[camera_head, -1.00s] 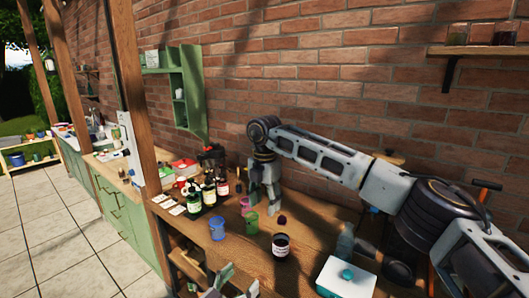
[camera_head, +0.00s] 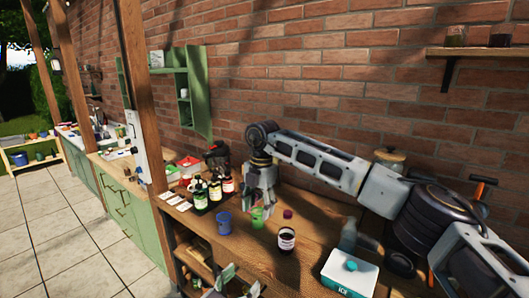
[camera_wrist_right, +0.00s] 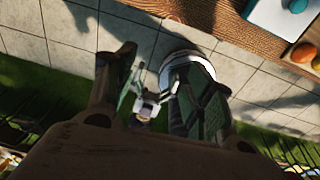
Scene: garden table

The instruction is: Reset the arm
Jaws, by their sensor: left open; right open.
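My right arm reaches in from the right in the head view, above the wooden table (camera_head: 310,250). Its right gripper (camera_head: 260,206) hangs with fingers downward, open, overlapping the green cup (camera_head: 257,218) in the picture; I see no grip on it. In the right wrist view, the right gripper (camera_wrist_right: 146,70) shows dark fingers apart with nothing clearly held between them. My left gripper (camera_head: 230,281) shows only partly at the bottom edge of the head view, open, with its arm out of sight.
A blue cup (camera_head: 223,224), dark jar (camera_head: 287,241) and several bottles (camera_head: 214,190) stand near the right gripper in the picture. Tiled floor (camera_head: 60,235) lies clear to the left.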

